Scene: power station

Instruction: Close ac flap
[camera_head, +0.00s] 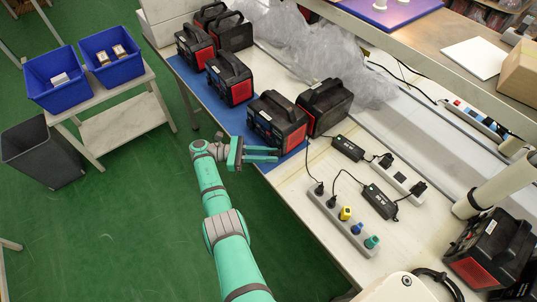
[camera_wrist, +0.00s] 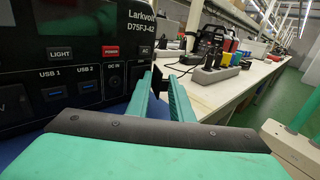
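A black and red power station (camera_head: 277,122) stands on the blue mat at the bench edge, just beyond my gripper (camera_head: 276,154). In the wrist view its front panel (camera_wrist: 70,62) fills the left side, with LIGHT, POWER and AC labels, USB ports and a DC IN port.
Another power station (camera_head: 325,105) stands close behind, with several more farther along the blue mat (camera_head: 240,121). A power strip (camera_head: 340,220) with plugs and black adapters (camera_head: 380,201) lies on the bench to the right.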

